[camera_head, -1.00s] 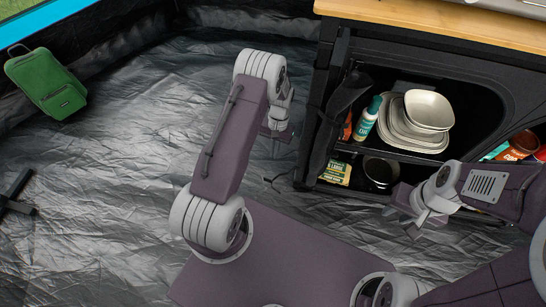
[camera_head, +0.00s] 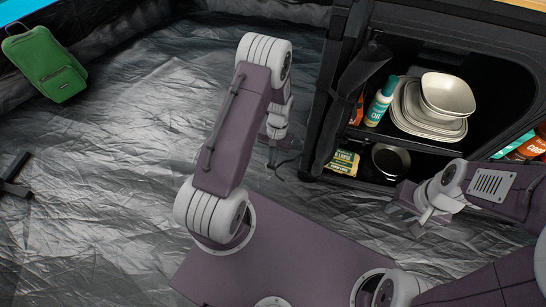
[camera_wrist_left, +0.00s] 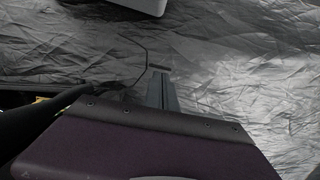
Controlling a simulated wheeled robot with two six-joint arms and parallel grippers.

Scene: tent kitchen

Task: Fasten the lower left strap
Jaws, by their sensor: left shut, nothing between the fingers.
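The black fabric cabinet (camera_head: 440,65) has its front open, with a dark rolled flap (camera_head: 352,100) hanging along its left side. A thin black strap (camera_head: 285,165) sticks out to the left near the cabinet's lower left corner, close to my left gripper (camera_head: 273,143). In the left wrist view a thin dark strap (camera_wrist_left: 147,55) loops beside and behind the fingers of my left gripper (camera_wrist_left: 160,70). The gripper is shut and empty; I cannot tell whether it touches the strap. My right gripper (camera_head: 405,218) is open and empty in front of the cabinet.
The cabinet holds bowls and plates (camera_head: 440,100), a spray can (camera_head: 380,103), a dark pot (camera_head: 390,158) and a yellow-green box (camera_head: 343,162). A green bag (camera_head: 43,62) lies far left. The crinkled grey floor (camera_head: 110,150) is clear around my base.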

